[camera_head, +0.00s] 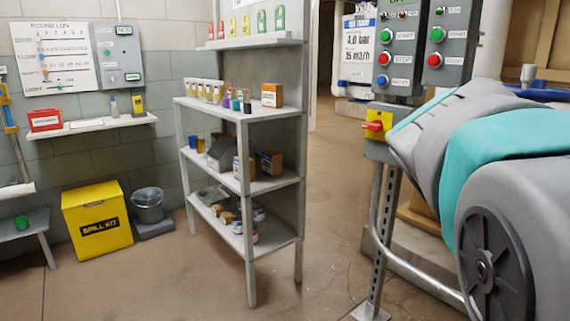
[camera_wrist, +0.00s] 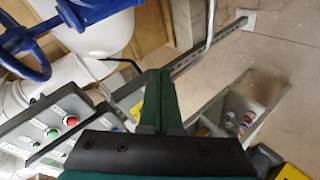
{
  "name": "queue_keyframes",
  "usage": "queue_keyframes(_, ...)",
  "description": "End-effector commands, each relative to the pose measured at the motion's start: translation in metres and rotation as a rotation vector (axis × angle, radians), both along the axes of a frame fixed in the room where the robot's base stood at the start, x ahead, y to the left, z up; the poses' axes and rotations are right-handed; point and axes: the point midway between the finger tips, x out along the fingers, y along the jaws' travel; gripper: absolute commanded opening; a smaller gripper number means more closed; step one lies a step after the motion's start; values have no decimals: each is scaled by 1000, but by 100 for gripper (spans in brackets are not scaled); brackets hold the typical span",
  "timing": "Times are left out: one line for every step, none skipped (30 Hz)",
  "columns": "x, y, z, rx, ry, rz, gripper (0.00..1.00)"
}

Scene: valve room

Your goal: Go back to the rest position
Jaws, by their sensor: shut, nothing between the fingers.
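My gripper (camera_wrist: 160,90) shows in the wrist view. Its dark green fingers are together, with nothing between them. It is in the air, above the floor and beside a grey button panel (camera_wrist: 62,127) and a metal post (camera_wrist: 195,60). In the camera_head view my arm fills the right side, in front of the control panel (camera_head: 401,50) and the yellow switch box with a red knob (camera_head: 376,125). The gripper itself cannot be made out there. Nothing is held.
A grey shelf unit (camera_head: 243,120) with jars and boxes stands in the middle. A yellow spill kit box (camera_head: 97,220) and a bucket (camera_head: 148,206) stand at left. A blue valve wheel (camera_wrist: 25,45) is close at upper left in the wrist view. Floor (camera_head: 200,285) in front is clear.

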Motion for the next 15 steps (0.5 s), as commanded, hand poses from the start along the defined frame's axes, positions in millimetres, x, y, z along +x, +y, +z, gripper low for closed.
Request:
queue_keyframes(-19, 3, -28, 70, 50, -32, 0)
queue_keyframes(-31, 5, -46, 113, 82, -54, 0)
queue_keyframes(-45, 11, -68, 169, 121, -80, 0)
queue_keyframes(-57, 15, -85, 210, 154, -99, 0)
queue_keyframes(-71, 20, -102, 251, 189, -120, 0)
queue_keyframes(-87, 28, -121, 303, 229, -146, 0)
queue_keyframes(-100, 34, -135, 341, 262, -165, 0)
queue_keyframes(-115, 40, -151, 378, 299, -186, 0)
queue_keyframes(-134, 50, -169, 427, 348, -212, 0)
queue_keyframes(-147, 58, -182, 461, 382, -230, 0)
queue_keyframes(-162, 66, -194, 495, 419, -251, 0)
queue_keyframes(-183, 77, -210, 537, 472, -279, 0)
queue_keyframes(-198, 85, -220, 568, 506, -298, 0)
queue_keyframes(-212, 93, -229, 597, 540, -314, 0)
queue_keyframes(-232, 104, -241, 631, 590, -340, 0)
